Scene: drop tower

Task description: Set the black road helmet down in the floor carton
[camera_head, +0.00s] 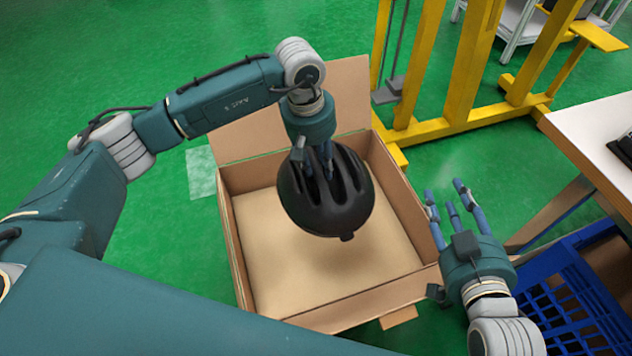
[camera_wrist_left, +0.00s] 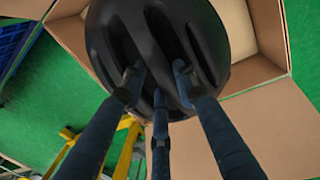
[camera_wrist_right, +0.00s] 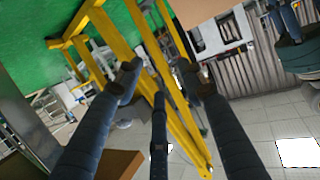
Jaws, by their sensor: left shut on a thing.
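The black road helmet (camera_head: 338,205) hangs over the open floor carton (camera_head: 240,240) in the head view. My left gripper (camera_head: 318,165) is shut on the helmet from above, its fingers in the vents. In the left wrist view the helmet (camera_wrist_left: 155,50) fills the top middle, with the fingers (camera_wrist_left: 160,90) against it and carton walls behind. The helmet looks apart from the padded carton floor; the exact gap is hard to tell. My right gripper (camera_head: 455,205) is open and empty, right of the carton.
The carton's flaps stand open, the tall one (camera_head: 300,120) at the back. A yellow steel frame (camera_head: 460,70) stands behind it. A white-topped table (camera_head: 590,130) and a blue crate (camera_head: 580,290) are at the right. Green floor on the left is clear.

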